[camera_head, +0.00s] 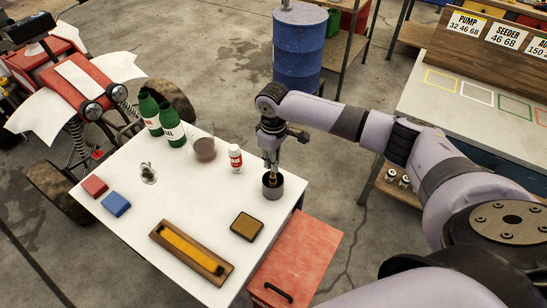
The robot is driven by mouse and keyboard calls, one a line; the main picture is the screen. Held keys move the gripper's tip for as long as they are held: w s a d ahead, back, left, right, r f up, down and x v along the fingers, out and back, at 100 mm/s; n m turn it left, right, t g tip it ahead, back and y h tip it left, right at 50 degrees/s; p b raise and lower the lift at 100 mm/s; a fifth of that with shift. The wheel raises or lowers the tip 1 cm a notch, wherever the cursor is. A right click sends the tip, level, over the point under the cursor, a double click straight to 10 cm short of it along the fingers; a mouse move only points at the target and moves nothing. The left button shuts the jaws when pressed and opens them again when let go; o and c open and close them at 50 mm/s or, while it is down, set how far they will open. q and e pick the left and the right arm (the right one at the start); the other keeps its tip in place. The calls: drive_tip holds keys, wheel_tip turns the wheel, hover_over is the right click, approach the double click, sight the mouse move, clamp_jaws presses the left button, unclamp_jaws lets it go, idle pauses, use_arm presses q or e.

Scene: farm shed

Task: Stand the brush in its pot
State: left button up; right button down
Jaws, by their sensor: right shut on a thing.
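The pot (273,194), a dark grey cylinder, stands upright near the right corner of the white table. My right gripper (271,162) points down just above the pot's mouth and is shut on the brush (271,176). Only a small part of the brush shows, between the fingers and the pot's opening. Its lower end appears to be inside the pot, and it looks about upright. How deep it reaches is hidden by the pot wall. My left gripper is not in view.

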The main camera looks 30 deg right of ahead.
drive_tip(key=c, duration=1.5)
unclamp_jaws()
wheel_tip(320, 180, up, 12)
drive_tip(key=shift+f, duration=0.1)
